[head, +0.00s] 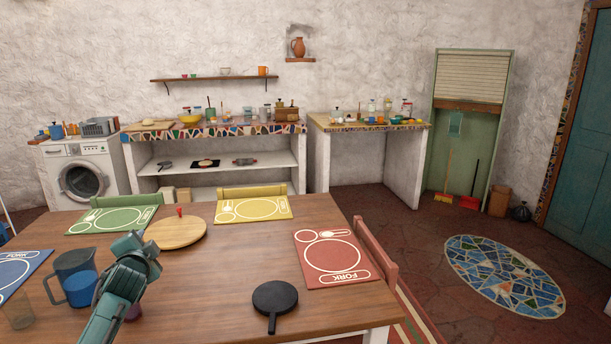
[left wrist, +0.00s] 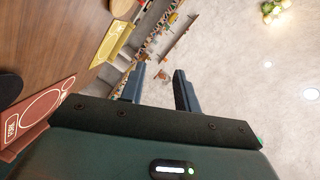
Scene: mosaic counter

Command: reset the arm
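My left arm (head: 121,285) rises from the bottom edge of the head view, over the near left part of the wooden table. Its fingers are hard to make out there. In the left wrist view my left gripper (left wrist: 160,79) shows two dark fingers standing apart. The gap between them is empty. The picture there is turned sideways, and the fingers point towards the far wall and shelves. My right gripper is in neither view.
The table (head: 215,270) carries a blue pitcher (head: 76,277) beside my left arm, a clear glass (head: 18,312), a round wooden board (head: 176,233), a black pan (head: 274,299) and several placemats, including a red one (head: 331,258). Open floor (head: 430,240) lies to the right.

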